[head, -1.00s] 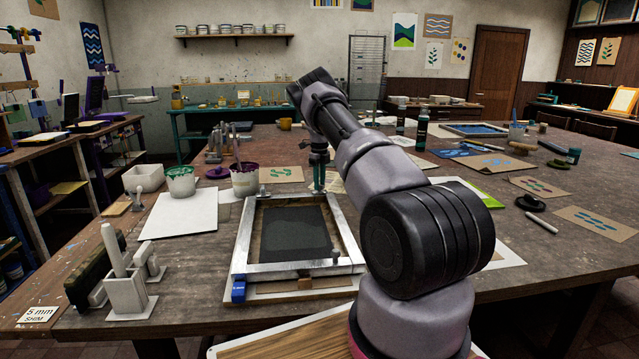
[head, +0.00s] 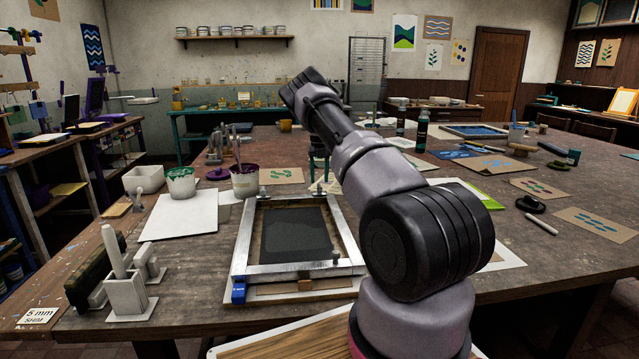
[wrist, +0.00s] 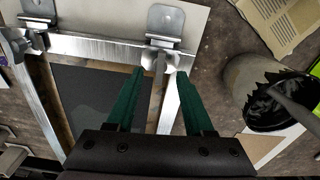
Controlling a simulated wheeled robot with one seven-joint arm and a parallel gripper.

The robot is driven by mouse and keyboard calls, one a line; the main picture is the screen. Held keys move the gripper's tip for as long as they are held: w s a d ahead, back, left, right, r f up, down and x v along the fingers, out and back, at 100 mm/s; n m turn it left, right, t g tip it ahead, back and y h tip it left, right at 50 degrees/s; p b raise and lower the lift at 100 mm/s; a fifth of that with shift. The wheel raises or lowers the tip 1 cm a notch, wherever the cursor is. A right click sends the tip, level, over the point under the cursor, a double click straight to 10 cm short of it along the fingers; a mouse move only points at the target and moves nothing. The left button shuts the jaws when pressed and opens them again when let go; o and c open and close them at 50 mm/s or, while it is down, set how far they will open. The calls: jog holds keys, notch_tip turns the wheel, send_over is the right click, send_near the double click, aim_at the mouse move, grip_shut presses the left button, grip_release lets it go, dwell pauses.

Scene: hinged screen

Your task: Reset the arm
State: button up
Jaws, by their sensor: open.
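The hinged screen, a silver metal frame (head: 243,230) around dark mesh (head: 298,232), lies down flat on the table in the head view. In the wrist view its far bar (wrist: 100,48) runs across the top, with a metal hinge clamp (wrist: 166,24) and another clamp (wrist: 32,38) to the left. My gripper (wrist: 161,74) has green fingers, held apart and empty, over the far bar near the right clamp. In the head view my gripper (head: 318,168) shows small behind the screen, partly hidden by my arm.
A pot of black ink (wrist: 270,100) with a handle in it stands right of my gripper in the wrist view. In the head view, ink tubs (head: 181,182), a white board (head: 180,215) and a grey holder (head: 126,285) stand to the left. Prints and bottles (head: 422,130) lie right and behind.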

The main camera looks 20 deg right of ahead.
jog(key=shift+r, duration=0.3)
jog(key=s+a+r+n+t+y, duration=0.1)
jog(key=s+r+n, duration=0.15)
jog(key=r, duration=0.55)
jog(key=s+r+n+t, duration=0.1)
jog(key=s+r+n, duration=0.15)
jog(key=r, duration=0.45)
jog(key=s+a+r+n+t+y, duration=0.1)
jog(key=s+a+r+n, duration=0.35)
jog(key=s+r, duration=0.2)
jog(key=s+a+r+n+t+y, duration=0.1)
jog(key=s+a+r+n, duration=0.2)
jog(key=s+r+n, duration=0.4)
jog(key=s+a+r+n+t, duration=0.1)
jog(key=s+a+r+n, duration=0.4)
jog(key=s, duration=0.5)
jog(key=s+a+n+t, duration=0.1)
jog(key=s+a+n, duration=0.3)
jog(key=s, duration=0.6)
jog(key=s+a+f+n+t+h, duration=0.1)
jog(key=s+a+n, duration=0.3)
jog(key=s+n, duration=0.5)
jog(key=shift+s+a+f, duration=0.15)
jog(key=shift+s, duration=0.75)
